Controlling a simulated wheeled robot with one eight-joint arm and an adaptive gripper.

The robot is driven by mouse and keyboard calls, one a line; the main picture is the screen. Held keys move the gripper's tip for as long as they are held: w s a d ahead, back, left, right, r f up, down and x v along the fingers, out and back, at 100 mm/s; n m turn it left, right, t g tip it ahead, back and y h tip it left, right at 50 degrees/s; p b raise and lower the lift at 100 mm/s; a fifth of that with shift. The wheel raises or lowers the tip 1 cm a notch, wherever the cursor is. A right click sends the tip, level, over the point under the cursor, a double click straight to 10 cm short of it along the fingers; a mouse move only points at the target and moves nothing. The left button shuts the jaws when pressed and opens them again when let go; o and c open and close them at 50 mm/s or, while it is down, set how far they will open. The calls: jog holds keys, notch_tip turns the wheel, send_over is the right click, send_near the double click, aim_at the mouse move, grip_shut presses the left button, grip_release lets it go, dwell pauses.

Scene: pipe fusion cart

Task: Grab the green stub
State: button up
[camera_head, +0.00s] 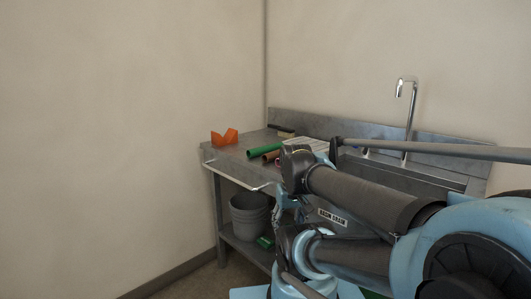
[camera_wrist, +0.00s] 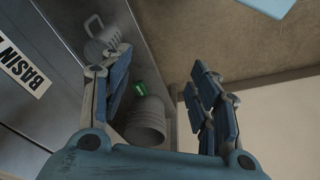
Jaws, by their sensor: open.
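A green tube-shaped stub (camera_head: 264,150) lies on the metal bench top, left of the sink. A second green object (camera_head: 265,242) is on the lower shelf beside the grey bucket (camera_head: 250,215); its shape is partly hidden. In the wrist view a green piece (camera_wrist: 138,87) shows next to the bucket (camera_wrist: 144,120), seen past the left finger. My gripper (camera_wrist: 160,62) is open with nothing between its fingers. It is low in front of the bench, away from the stub on the top. My arm hides part of the bench front.
The bench (camera_head: 235,150) also carries an orange angled piece (camera_head: 224,137) and a brown tube (camera_head: 271,156) close to the green stub. A tall faucet (camera_head: 412,110) rises behind the sink. A pale handled object (camera_wrist: 103,38) is near the left finger. Walls close the left and back.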

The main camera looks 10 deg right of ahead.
jog(key=w+r+n, duration=0.6)
jog(key=w+r, duration=0.4)
jog(key=r, duration=0.2)
notch_tip(320, 180, up, 16)
jog(key=n+g, duration=0.2)
jog(key=n, duration=1.5)
send_over(266, 147)
jog(key=w, duration=0.2)
notch_tip(266, 147, down, 11)
jog(key=shift+s+r, duration=0.1)
jog(key=shift+s, duration=0.05)
jog(key=shift+d+f, duration=0.1)
jog(key=shift+f, duration=2.55)
jog(key=c, duration=1.2)
